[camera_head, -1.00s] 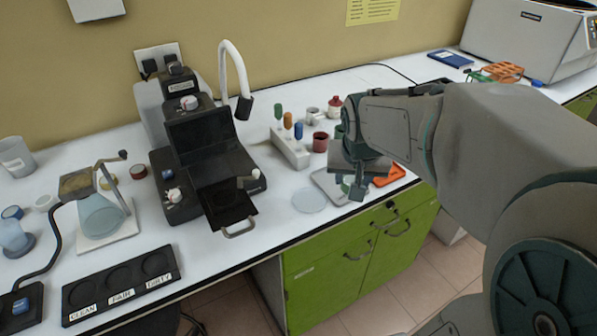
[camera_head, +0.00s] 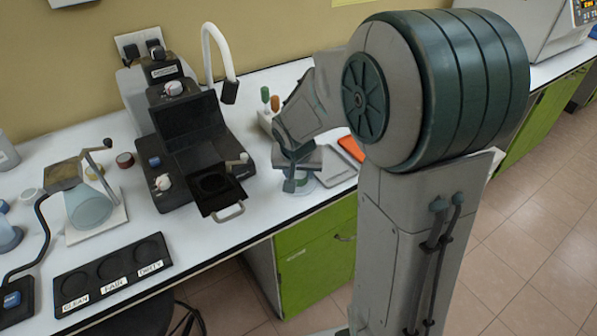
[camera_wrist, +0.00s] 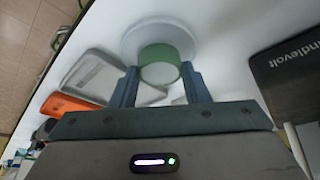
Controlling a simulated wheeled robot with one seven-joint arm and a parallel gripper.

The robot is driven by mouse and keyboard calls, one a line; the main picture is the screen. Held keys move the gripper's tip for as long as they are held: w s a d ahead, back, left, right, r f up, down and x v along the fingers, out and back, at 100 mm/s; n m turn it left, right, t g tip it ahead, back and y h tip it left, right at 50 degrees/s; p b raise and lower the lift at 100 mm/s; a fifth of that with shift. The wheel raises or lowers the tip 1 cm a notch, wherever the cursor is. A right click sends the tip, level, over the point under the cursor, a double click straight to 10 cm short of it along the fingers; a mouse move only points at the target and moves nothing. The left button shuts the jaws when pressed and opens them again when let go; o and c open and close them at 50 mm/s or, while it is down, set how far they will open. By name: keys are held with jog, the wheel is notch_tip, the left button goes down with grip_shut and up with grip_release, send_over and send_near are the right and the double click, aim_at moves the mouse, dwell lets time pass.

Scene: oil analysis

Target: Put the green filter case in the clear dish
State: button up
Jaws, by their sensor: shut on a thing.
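The green filter case (camera_wrist: 158,53), a short green cylinder with a pale end, is between the two fingers of my gripper (camera_wrist: 160,80) in the wrist view. My gripper is shut on it. The clear dish (camera_wrist: 140,33), a pale round disc, lies right beyond the case in the wrist view, and the case overlaps part of it. I cannot tell whether the case touches the dish. In the head view my gripper (camera_head: 290,184) is low over the bench's front edge, and my arm hides much of that area.
A grey flat device (camera_head: 334,167) and an orange tray (camera_head: 351,148) lie to the right of my gripper. The black instrument (camera_head: 190,135) with a pulled-out drawer stands to its left. A black labelled holder (camera_head: 112,275) sits at the front left.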

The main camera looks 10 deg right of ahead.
jog(key=shift+f, duration=0.2)
jog(key=shift+f, duration=0.2)
jog(key=o, duration=1)
jog(key=shift+c, duration=0.2)
jog(key=shift+r, duration=0.1)
